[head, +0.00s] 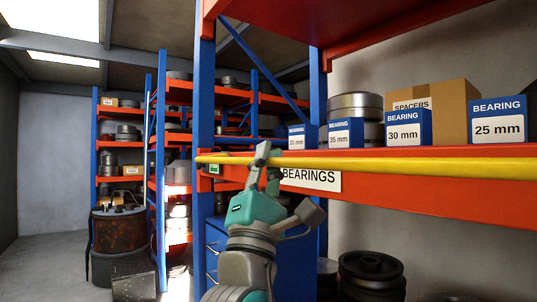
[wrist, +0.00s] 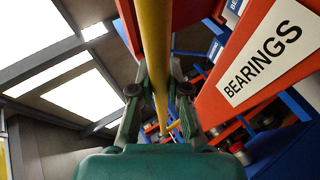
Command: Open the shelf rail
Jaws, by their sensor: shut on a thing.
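The yellow shelf rail (head: 400,165) runs level across the front of the orange bearings shelf, from the blue upright to the right edge of the head view. My gripper (head: 265,160) is shut on the rail near its left end, beside the upright. In the wrist view the rail (wrist: 152,60) passes between the two fingers of my gripper (wrist: 160,95). In the head view the rail's left end lies near a small green piece (head: 214,169) at the upright. Whether it is latched there I cannot tell.
Blue-and-white bearing boxes (head: 497,121) and a cardboard spacers box (head: 440,98) stand on the orange shelf (head: 450,196) behind the rail. A BEARINGS label (head: 312,179) is on its front. Dark wheels (head: 371,274) lie below. Open floor (head: 40,265) shows at left, near a rusty drum (head: 119,232).

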